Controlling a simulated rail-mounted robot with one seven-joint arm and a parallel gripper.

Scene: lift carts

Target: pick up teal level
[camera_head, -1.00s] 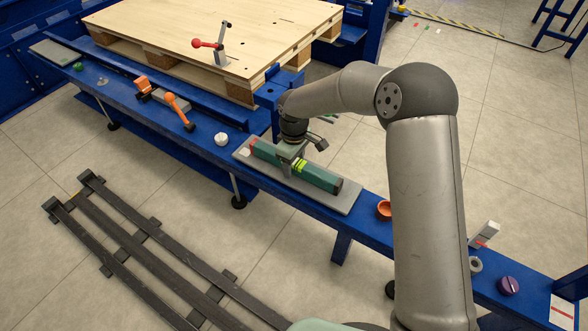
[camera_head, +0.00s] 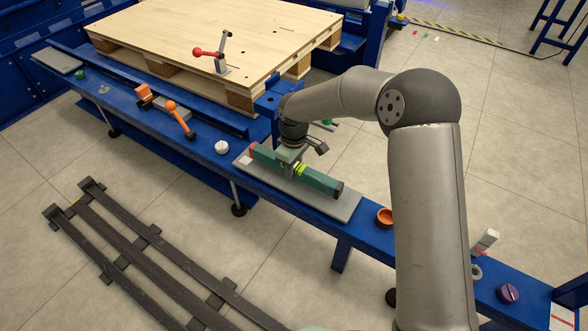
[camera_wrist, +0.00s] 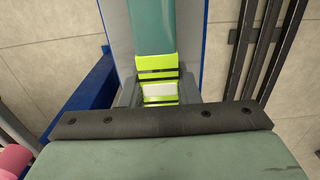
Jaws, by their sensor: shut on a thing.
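In the wrist view the level (camera_wrist: 152,25) runs away between the fingers of my gripper (camera_wrist: 159,92), with a white patch between the yellow-green bands. The level appears level and very close to the mat; whether a small gap lies beneath it is hard to tell.
Along the blue rail stand a white knob (camera_head: 222,147), an orange-handled lever (camera_head: 179,117), an orange cup (camera_head: 384,218) and a purple knob (camera_head: 508,293). A wooden pallet (camera_head: 205,40) with a red-knobbed lever (camera_head: 208,53) is behind. Dark rails lie on the floor in front.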

